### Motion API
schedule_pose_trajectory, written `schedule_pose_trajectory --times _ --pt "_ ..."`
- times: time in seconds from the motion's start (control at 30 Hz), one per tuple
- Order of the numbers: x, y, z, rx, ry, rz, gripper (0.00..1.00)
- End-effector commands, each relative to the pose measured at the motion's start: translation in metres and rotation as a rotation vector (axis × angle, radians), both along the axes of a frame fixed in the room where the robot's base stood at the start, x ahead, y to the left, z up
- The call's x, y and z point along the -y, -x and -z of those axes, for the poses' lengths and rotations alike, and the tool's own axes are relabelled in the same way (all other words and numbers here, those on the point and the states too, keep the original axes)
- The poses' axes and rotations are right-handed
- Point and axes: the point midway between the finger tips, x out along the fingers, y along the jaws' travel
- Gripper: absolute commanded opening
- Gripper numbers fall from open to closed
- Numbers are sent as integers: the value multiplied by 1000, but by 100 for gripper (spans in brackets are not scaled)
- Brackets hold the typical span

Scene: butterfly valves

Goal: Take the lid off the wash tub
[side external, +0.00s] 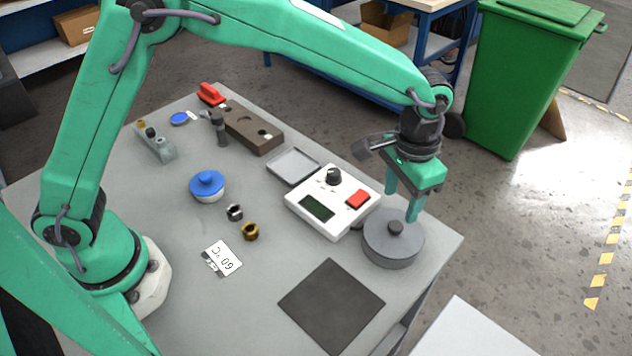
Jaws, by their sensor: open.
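A round grey tub (391,256) stands near the right edge of the bench. A flat grey lid (378,236) with a short dark knob (395,228) sits on it. My gripper (402,205) points down with its two green fingers apart and nothing between them. In the picture the fingertips show just above the knob, one toward the tub's back and one to its right; the exact height gap is hard to tell. A smaller white pot with a blue knobbed lid (207,183) stands at the left middle; which of the two is called the wash tub is not labelled.
A white control box (333,202) with a dial, a display and a red button stands close left of the tub. A shallow grey tray (293,166) lies behind it. A dark square mat (331,305) lies bare in front. Two small nuts (242,222) and a card (222,259) lie left.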

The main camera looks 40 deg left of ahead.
Motion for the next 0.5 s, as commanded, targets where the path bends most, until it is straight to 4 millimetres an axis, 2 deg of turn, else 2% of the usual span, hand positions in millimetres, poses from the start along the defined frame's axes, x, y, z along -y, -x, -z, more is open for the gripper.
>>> schedule_pose_trajectory --times 0.2,0.5 --pt "0 0 17 -1 0 0 52" --pt "0 0 23 -1 0 0 52"
